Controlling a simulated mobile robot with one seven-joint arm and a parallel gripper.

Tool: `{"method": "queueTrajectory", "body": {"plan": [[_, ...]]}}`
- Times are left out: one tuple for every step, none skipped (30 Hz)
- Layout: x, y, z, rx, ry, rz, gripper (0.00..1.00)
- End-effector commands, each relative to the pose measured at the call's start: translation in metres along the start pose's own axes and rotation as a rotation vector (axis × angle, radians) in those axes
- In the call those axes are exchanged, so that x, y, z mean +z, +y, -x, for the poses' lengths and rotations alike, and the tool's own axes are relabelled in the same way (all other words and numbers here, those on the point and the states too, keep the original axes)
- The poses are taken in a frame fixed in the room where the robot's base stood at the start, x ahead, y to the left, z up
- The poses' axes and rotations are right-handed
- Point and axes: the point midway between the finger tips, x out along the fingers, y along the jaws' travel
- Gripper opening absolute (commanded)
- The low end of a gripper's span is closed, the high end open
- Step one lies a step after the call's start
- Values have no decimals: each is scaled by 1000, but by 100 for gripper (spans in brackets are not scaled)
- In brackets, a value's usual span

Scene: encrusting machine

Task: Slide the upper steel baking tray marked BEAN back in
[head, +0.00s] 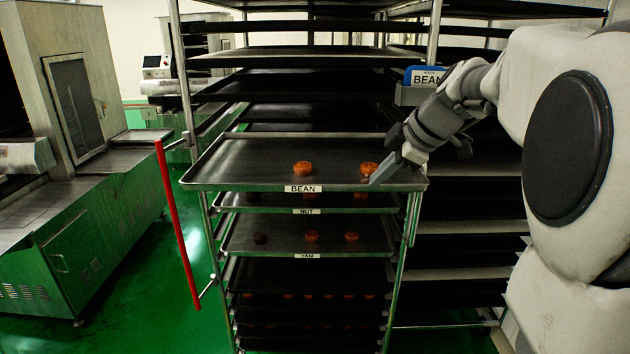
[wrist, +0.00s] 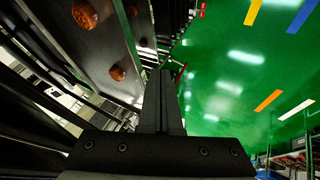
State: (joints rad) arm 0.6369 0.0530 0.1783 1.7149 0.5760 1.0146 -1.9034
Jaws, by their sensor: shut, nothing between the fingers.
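The steel baking tray marked BEAN (head: 240,158) juts out of the rack toward me in the head view, with its BEAN label on the front edge. Two orange-brown cakes (head: 302,168) show on it. My gripper (head: 377,178) is shut and empty. In the head view it appears over the tray's front right corner, beside the right-hand cake (head: 368,169); I cannot tell whether it touches the tray. In the wrist view the closed fingers (wrist: 164,85) point past a tray's edge, with cakes (wrist: 117,73) to their left.
Below, a tray labelled NUT (head: 270,202) and another labelled tray (head: 280,236) also hold cakes. A red bar (head: 176,225) stands out at the rack's left. A machine (head: 75,190) stands left, with green floor between.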

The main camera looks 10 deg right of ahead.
Motion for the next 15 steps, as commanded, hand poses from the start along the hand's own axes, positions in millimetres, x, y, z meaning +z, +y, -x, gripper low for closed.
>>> {"method": "queueTrajectory", "body": {"plan": [[0,-1,-7,-4,1,0,0],[0,-1,-11,-5,1,-1,0],[0,-1,-17,-6,1,-1,0],[0,-2,-23,-5,1,-1,0],[0,-2,-29,-7,1,-1,0],[-1,-2,-38,-8,2,-1,0],[-1,-2,-44,-8,2,-1,0],[-1,-2,-51,-9,2,-2,0],[-1,-2,-60,-8,1,-2,0],[-1,-2,-66,-8,1,-2,0],[-1,-2,-73,-8,1,-2,0],[-1,-2,-82,-8,1,-2,0],[-1,-2,-89,-9,2,-2,0],[-1,-2,-95,-9,1,-2,0],[-2,2,-98,-6,1,-2,0]]}}
